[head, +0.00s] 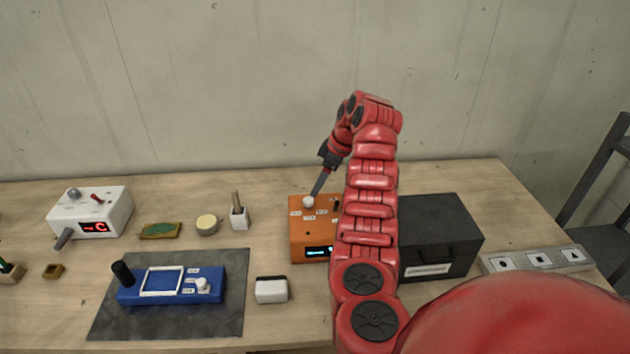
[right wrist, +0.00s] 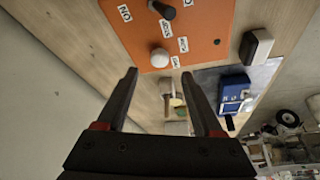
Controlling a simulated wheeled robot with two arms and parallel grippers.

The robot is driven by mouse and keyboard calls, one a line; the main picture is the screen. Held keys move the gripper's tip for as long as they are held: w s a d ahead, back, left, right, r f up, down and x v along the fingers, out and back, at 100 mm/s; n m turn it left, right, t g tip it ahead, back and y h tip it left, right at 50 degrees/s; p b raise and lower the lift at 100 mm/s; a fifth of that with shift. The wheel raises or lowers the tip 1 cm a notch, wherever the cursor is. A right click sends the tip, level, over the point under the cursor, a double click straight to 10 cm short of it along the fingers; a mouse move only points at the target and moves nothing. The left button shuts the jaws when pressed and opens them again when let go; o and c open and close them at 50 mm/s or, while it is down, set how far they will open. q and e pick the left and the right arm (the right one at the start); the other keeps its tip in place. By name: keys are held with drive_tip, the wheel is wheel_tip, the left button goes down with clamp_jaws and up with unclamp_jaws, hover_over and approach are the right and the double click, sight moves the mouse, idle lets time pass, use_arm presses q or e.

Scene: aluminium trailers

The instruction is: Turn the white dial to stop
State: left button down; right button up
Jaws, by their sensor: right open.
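A white dial (head: 308,202) sits on top of the orange box (head: 300,236), near its back left corner. In the right wrist view the dial (right wrist: 160,57) shows as a round white knob on the orange face (right wrist: 210,25), with small white labels around it; their wording is hard to read. My right gripper (head: 317,190) points down at the dial from above and behind. In the right wrist view its two dark fingers (right wrist: 159,74) are apart, with the dial just past the gap between the tips. I cannot tell whether they touch it. My left gripper is not in view.
A dark knob (right wrist: 163,10) is also on the orange box. A black box (head: 436,235) stands to its right, partly behind my arm. A white block (head: 271,290) and a blue device (head: 170,285) with another white knob are at the left front.

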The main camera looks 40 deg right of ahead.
drive_tip(key=v, duration=1.1)
drive_tip(key=shift+b, duration=0.35)
